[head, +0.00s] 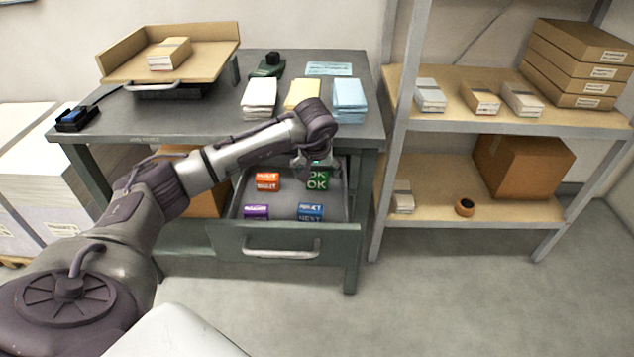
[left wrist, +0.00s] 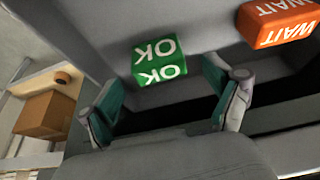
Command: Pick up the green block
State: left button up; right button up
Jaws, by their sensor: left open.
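The green block (head: 317,181), marked OK in white, sits in the open drawer (head: 338,208) at its back right. In the left wrist view the green block (left wrist: 159,62) lies between and just beyond the fingertips of my left gripper (left wrist: 160,88). The fingers are spread apart and hold nothing. In the head view my left gripper (head: 312,160) hangs over the back right of the drawer, just above the green block, and partly hides its top. My right gripper does not show.
The drawer also holds an orange block (head: 267,181), a purple block (head: 256,212) and a blue block (head: 310,212). The desk top (head: 210,115) overhangs the drawer's back and carries paper stacks (head: 348,97). A shelf post (head: 395,130) stands to the right.

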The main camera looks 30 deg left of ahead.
pick_arm(q)
jog(key=shift+w+a+f, duration=0.1)
jog(key=shift+w+f, duration=0.1)
jog(key=shift+f, duration=0.4)
jog(key=shift+r, duration=0.1)
jog(key=c, duration=1.2)
jog(key=shift+c, duration=0.2)
